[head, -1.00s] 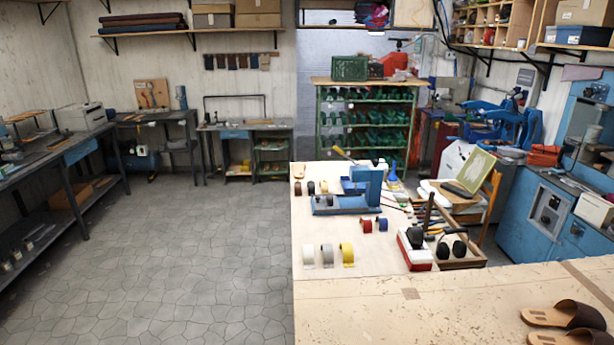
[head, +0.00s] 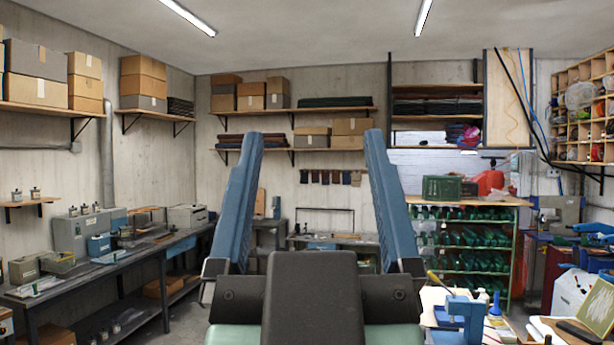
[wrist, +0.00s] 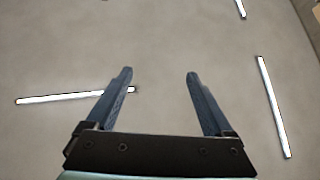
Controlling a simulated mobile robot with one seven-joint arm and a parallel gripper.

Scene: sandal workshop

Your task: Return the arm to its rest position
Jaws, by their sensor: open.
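My gripper (head: 311,150) stands upright in the middle of the head view, close to the camera, with its two blue fingers pointing up. The fingers are spread wide apart with nothing between them. In the wrist view my gripper (wrist: 159,75) also shows open and empty, its fingers set against the bare grey ceiling (wrist: 190,40). It touches nothing in either view. Its dark mount hides part of the room behind it.
At the lower right is a worktable (head: 430,300) with a blue tool (head: 470,318) on it. A green rack (head: 470,258) stands behind it. Dark benches (head: 135,260) line the left wall. Boxes (head: 35,75) fill high shelves. Free air surrounds my gripper.

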